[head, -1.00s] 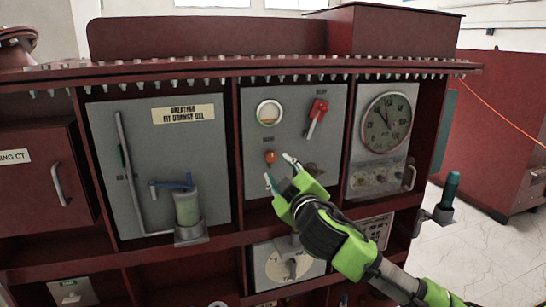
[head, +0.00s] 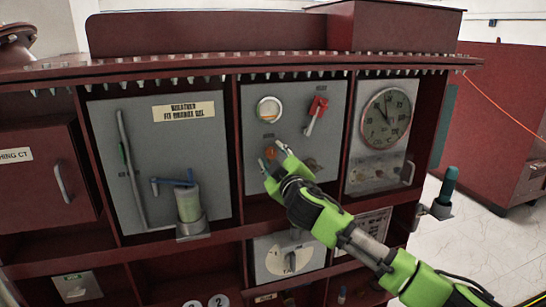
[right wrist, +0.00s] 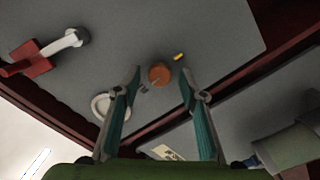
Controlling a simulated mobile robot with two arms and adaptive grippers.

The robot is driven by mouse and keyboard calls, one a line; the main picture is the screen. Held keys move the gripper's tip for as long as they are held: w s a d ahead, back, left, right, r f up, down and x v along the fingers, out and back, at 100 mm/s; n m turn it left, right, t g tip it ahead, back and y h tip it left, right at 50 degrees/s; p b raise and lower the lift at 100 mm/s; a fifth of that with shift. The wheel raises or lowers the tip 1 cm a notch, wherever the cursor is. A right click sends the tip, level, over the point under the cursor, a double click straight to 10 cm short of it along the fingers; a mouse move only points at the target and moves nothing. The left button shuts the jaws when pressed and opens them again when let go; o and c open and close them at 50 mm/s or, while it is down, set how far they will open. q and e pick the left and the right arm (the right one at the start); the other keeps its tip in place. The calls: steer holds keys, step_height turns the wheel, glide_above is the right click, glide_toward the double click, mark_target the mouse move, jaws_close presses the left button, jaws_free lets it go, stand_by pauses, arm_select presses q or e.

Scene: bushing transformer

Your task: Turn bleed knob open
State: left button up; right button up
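A small round orange knob (head: 270,152) sits on the grey middle panel (head: 345,100), below a round gauge; I take it for the bleed knob. In the right wrist view the orange knob (right wrist: 160,74) shows between the fingertips, with a thin mark on its face. My right gripper (head: 272,158) is open in front of the panel, its fingers on either side of the knob in the picture. The right wrist view also shows the open fingers (right wrist: 160,72) with nothing gripped. I cannot tell whether they touch the knob or panel. My left gripper is not in view.
A dial gauge (head: 387,121) is on the right panel. A breather jar (head: 188,204) stands out from the left panel. A small yellow piece (right wrist: 179,57) is beside the knob.

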jaws_close()
steer(key=shift+n, duration=0.4)
steer(key=n+p, duration=0.1)
steer(key=n, duration=0.2)
steer(key=shift+n, duration=0.3)
steer(key=n+p, duration=0.2)
steer(key=n, duration=0.2)
steer(key=shift+f+n, duration=0.1)
steer(key=shift+n, duration=0.2)
steer(key=n+p, duration=0.2)
steer(key=n, duration=0.2)
steer(key=shift+n+y, duration=0.4)
steer(key=n+p, duration=0.2)
steer(key=n, duration=0.2)
steer(key=shift+f, duration=0.15)
steer(key=shift+n, duration=0.4)
